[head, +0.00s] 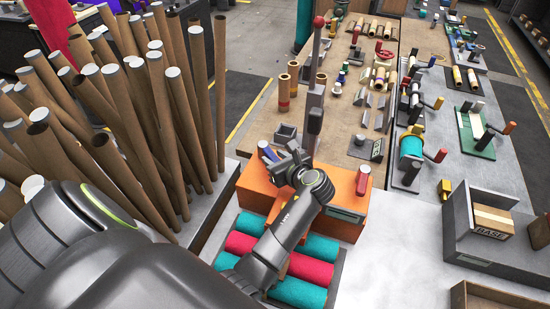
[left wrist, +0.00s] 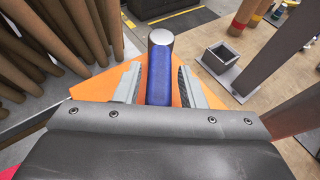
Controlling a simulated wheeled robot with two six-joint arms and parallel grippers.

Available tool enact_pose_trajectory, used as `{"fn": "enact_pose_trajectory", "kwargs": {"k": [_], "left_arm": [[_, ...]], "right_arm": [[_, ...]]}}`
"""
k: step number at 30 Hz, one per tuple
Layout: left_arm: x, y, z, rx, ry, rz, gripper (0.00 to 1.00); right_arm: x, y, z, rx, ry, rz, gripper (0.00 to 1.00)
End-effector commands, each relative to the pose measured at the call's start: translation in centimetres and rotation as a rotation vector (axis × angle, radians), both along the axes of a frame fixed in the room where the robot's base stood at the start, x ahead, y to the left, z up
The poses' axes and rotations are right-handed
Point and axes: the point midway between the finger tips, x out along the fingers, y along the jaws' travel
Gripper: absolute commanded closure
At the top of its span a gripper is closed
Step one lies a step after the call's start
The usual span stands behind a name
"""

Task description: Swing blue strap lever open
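The blue strap lever (left wrist: 160,70) stands up in the left wrist view, a blue cylinder with a pale round end. In the head view a bit of the blue lever (head: 264,147) shows beside my left gripper (head: 279,153). My left gripper also shows in the left wrist view (left wrist: 158,88), its two fingers on either side of the lever with a small gap at each side. The lever's foot is hidden behind the gripper body. An orange box (head: 337,207) lies under the gripper, with a red lever (head: 362,180) at its right. My right gripper is not in view.
Several brown tubes (head: 130,130) stand close on the left. A tall grey post with a red knob (head: 318,22) rises just behind the gripper. A small grey open box (left wrist: 219,57) is right of the lever. Teal and red rolls (head: 300,292) lie in front.

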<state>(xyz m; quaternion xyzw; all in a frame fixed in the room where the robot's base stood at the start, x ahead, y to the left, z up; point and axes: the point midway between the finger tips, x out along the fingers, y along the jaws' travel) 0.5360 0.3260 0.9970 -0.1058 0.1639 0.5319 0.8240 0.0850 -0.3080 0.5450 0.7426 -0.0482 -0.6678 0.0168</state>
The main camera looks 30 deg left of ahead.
Motion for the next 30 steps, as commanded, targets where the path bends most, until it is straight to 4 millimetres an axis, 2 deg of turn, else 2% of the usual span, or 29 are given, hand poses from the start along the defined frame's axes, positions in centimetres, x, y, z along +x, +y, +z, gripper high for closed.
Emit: {"fn": "enact_pose_trajectory", "kwargs": {"k": [1, 8, 30], "left_arm": [[0.0, 0.0, 0.0, 0.0, 0.0, 0.0, 0.7], [0.0, 0.0, 0.0, 0.0, 0.0, 0.0, 1.0], [0.5, -0.2, -0.1, 0.0, 0.001, 0.083, 1.0]], "right_arm": [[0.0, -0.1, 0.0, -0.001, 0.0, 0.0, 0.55], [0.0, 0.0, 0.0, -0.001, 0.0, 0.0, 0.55], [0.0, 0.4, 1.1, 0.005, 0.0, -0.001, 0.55]]}}
